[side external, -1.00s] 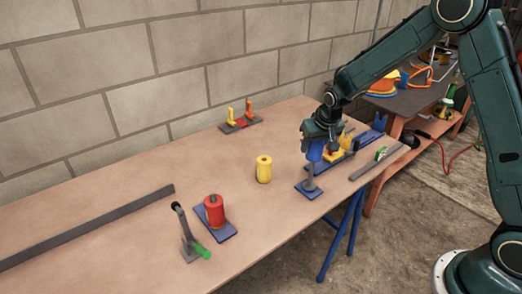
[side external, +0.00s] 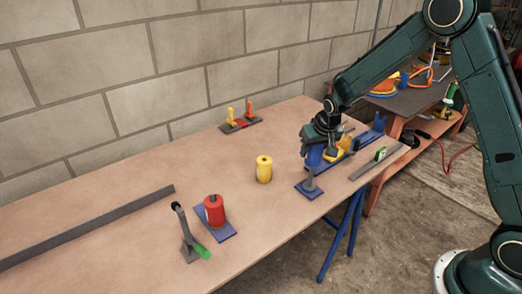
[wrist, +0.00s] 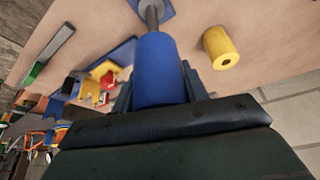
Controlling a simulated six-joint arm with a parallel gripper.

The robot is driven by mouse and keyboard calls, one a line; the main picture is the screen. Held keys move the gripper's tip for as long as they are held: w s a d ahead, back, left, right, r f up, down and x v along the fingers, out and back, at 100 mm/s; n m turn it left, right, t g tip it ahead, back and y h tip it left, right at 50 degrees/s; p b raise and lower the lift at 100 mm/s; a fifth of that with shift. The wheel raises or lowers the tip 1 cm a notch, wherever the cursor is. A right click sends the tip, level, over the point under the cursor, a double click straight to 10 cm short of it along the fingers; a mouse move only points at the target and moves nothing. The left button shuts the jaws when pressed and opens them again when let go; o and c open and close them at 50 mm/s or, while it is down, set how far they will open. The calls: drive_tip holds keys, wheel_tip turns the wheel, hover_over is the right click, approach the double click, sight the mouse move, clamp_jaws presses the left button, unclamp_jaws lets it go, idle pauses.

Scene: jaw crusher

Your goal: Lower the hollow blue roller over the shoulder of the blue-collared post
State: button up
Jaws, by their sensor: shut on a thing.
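My gripper (side external: 316,146) is shut on the hollow blue roller (side external: 313,157), above the right part of the bench. In the wrist view the roller (wrist: 158,65) lies between the two fingers of my gripper (wrist: 158,90). The grey post (side external: 309,178) stands upright on a small blue base plate (side external: 300,191), directly below the roller. In the wrist view the post (wrist: 152,15) lines up with the roller's far end. The roller's lower end meets or overlaps the post's upper part in the picture; I cannot tell whether it is around it. The blue collar is not clearly visible.
A yellow cylinder (side external: 264,169) stands to the left. A red roller (side external: 214,210) on a blue plate and a green-handled lever (side external: 190,242) are farther left. A blue fixture with yellow parts (side external: 345,146) sits close behind my gripper. A grey bar (side external: 370,165) lies at right.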

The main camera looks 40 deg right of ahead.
sight(310, 172)
drive_tip(key=shift+f, duration=4.75)
idle(0.7)
drive_tip(key=o, duration=1.3)
drive_tip(key=shift+c, duration=0.2)
drive_tip(key=shift+f, duration=0.1)
drive_tip(key=shift+v, duration=7)
